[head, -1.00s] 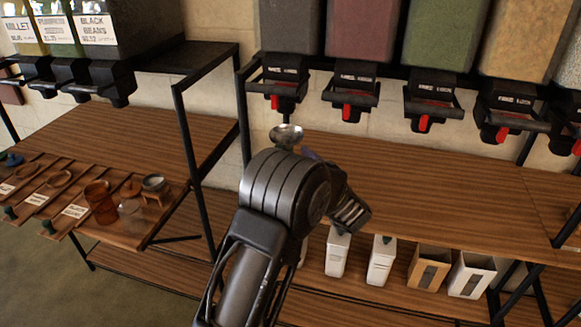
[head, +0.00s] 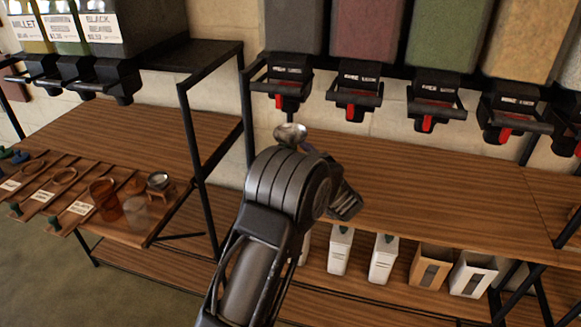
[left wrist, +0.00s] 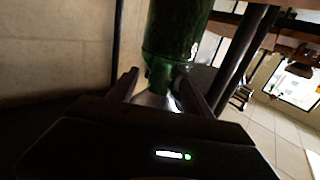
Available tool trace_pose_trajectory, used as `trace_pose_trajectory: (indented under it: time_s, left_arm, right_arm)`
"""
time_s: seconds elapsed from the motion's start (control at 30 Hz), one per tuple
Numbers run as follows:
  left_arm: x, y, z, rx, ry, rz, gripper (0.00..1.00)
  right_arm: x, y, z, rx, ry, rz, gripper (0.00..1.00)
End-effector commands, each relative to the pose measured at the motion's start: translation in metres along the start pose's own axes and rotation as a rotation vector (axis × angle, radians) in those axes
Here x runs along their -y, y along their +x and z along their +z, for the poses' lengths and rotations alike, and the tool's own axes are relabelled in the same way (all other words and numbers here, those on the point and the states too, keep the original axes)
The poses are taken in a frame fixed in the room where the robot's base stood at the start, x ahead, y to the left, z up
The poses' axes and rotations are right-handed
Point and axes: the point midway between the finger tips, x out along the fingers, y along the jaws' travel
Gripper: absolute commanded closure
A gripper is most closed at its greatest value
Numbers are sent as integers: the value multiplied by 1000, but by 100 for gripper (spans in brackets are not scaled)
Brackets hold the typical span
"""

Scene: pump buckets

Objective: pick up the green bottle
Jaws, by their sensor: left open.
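The green bottle (left wrist: 175,35) shows in the left wrist view, running out of the top edge. A pale silvery part (left wrist: 157,99) lies below its green end. My left gripper (left wrist: 160,80) is open, with one finger on each side of the bottle's lower end in the picture; whether they touch it I cannot tell. In the head view my left arm covers the place, and I cannot make out the green bottle. A shiny silver piece (head: 290,133) shows just above my wrist. My right gripper is not in view.
A wooden shelf (head: 450,190) runs to the right under several dispensers (head: 435,95) with red levers. White containers (head: 383,260) stand on the lower shelf. A black shelf post (head: 195,150) is left of my arm. An amber jar (head: 105,198) stands on the left display.

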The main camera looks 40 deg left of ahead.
Motion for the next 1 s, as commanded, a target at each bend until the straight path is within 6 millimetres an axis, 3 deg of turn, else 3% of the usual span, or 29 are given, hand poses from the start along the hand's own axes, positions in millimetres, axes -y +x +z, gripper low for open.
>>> trace_pose_trajectory:
  time_s: [0.3, 0.9, 1.0]
  left_arm:
    - [1, 41, -3, -2, 0, -1, 42]
    - [1, 42, -2, -1, 0, 0, 42]
    - [1, 42, -2, -1, 0, 0, 48]
  right_arm:
    - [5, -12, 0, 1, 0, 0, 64]
    - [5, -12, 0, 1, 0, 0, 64]
    - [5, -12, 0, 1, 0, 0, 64]
